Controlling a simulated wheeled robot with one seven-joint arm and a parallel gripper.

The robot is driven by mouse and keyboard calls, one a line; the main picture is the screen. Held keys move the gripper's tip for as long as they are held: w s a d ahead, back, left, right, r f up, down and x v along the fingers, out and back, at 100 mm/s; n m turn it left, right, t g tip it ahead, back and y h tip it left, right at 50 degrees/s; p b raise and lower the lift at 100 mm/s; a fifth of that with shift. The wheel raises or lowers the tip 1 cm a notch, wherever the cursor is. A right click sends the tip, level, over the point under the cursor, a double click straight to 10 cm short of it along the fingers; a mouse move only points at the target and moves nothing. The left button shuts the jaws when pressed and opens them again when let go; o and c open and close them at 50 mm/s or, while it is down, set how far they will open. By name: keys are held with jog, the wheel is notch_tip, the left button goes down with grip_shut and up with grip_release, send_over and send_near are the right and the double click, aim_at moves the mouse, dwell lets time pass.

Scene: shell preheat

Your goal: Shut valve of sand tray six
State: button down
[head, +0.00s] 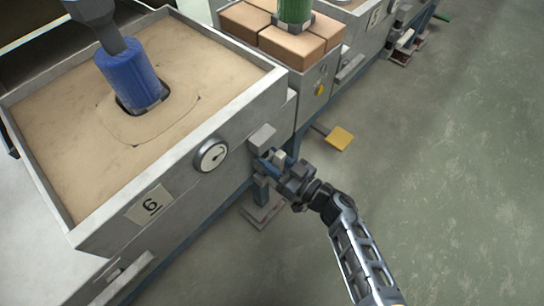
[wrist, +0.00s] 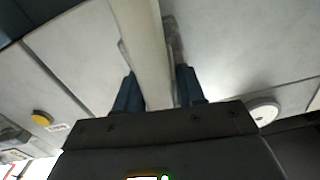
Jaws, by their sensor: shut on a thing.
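Sand tray six (head: 178,160) is a grey metal box full of sand with a "6" label (head: 151,203) and a round gauge (head: 211,155) on its front. The valve handle (head: 262,138), a pale grey piece, sticks out of the front to the right of the gauge. My gripper (head: 270,158) is at this handle, its blue fingers partly hidden by its own body. In the wrist view the handle (wrist: 148,45) is a pale bar running down between the two blue fingers (wrist: 158,90), which are shut on it.
A blue cylinder (head: 131,76) on a grey arm stands in the sand. To the right is another station with brown blocks (head: 290,45), a yellow knob (head: 319,90) and a yellow pedal (head: 340,138) low down. A pedal (head: 262,212) lies below my gripper. The floor at right is clear.

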jog(key=m+p, duration=0.2)
jog(key=shift+w+d+r+m, duration=0.1)
jog(key=shift+w+d+m, duration=0.1)
jog(key=shift+m, duration=0.2)
jog(key=m, duration=0.1)
jog(key=m+p, duration=0.1)
jog(key=m, duration=0.1)
jog(key=m+p, duration=0.1)
jog(key=shift+w+d+f, duration=0.2)
jog(key=shift+w+f, duration=0.1)
jog(key=shift+f, duration=0.05)
jog(key=m, duration=0.2)
jog(key=f+m, duration=0.1)
jog(key=m, duration=0.2)
jog(key=shift+w+d+p, duration=0.15)
jog(key=shift+d+p, duration=0.05)
jog(key=shift+p, duration=0.1)
jog(key=shift+f+m, duration=0.2)
jog(key=shift+m, duration=0.95)
jog(key=shift+f+m, duration=0.15)
jog(key=shift+m, duration=1)
jog(key=c, duration=0.9)
grip_release()
jog(key=shift+p+v, duration=1.4)
jog(key=shift+v, duration=2.5)
